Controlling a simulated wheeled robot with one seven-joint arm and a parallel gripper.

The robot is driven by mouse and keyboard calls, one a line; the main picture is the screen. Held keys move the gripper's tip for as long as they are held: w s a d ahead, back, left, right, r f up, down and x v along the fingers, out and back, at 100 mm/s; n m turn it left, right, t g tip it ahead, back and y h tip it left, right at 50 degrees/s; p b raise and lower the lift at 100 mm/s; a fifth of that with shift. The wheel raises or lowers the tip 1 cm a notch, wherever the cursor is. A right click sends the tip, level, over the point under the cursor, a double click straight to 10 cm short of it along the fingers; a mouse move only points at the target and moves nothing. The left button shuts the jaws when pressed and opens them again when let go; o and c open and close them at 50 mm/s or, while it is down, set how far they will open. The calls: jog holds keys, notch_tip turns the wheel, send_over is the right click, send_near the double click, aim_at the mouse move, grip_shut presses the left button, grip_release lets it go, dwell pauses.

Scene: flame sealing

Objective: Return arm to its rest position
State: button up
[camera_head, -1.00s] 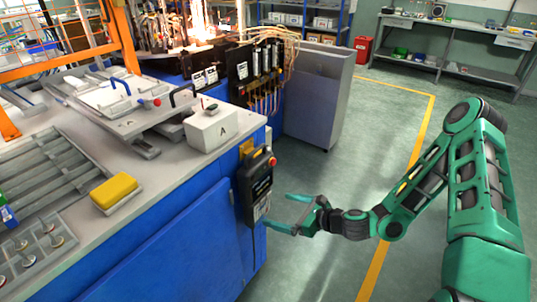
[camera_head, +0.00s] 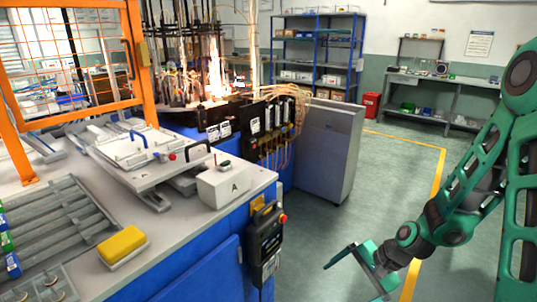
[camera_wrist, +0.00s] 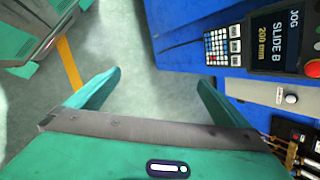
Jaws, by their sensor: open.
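My green gripper (camera_head: 362,270) is at the lower right of the head view, in front of the blue machine bench and to the right of its control pendant (camera_head: 265,240). In the wrist view my gripper (camera_wrist: 160,85) has its two fingers wide apart with nothing between them. Bare grey floor shows beyond the fingers. The gripper touches nothing that I can see. My arm runs from it up to the right edge of the head view.
The bench's side panel (camera_head: 205,272) is close at the left. A white box marked A (camera_head: 222,187) and a yellow block (camera_head: 122,245) sit on its top. A grey cabinet (camera_head: 328,150) stands behind, near burning flames (camera_head: 217,85). Floor at the right is open.

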jog(key=s+d+r+n+h, duration=0.3)
jog(key=s+d+r, duration=0.1)
jog(key=d+r, duration=0.4)
jog(key=s+d+r+g+h, duration=0.1)
jog(key=s+d+r, duration=0.4)
jog(key=s+r, duration=0.2)
jog(key=s+d+r+n+g+h, duration=0.1)
jog(key=s+d+r, duration=0.4)
jog(key=s, duration=0.6)
notch_tip(320, 180, up, 3)
jog(key=shift+s+d+f+n+h, duration=0.1)
jog(key=shift+s+d+n+h, duration=0.1)
jog(key=shift+d+n+h, duration=0.15)
jog(key=shift+w, duration=0.1)
jog(key=shift+w+f, duration=0.25)
jog(key=shift+w, duration=0.25)
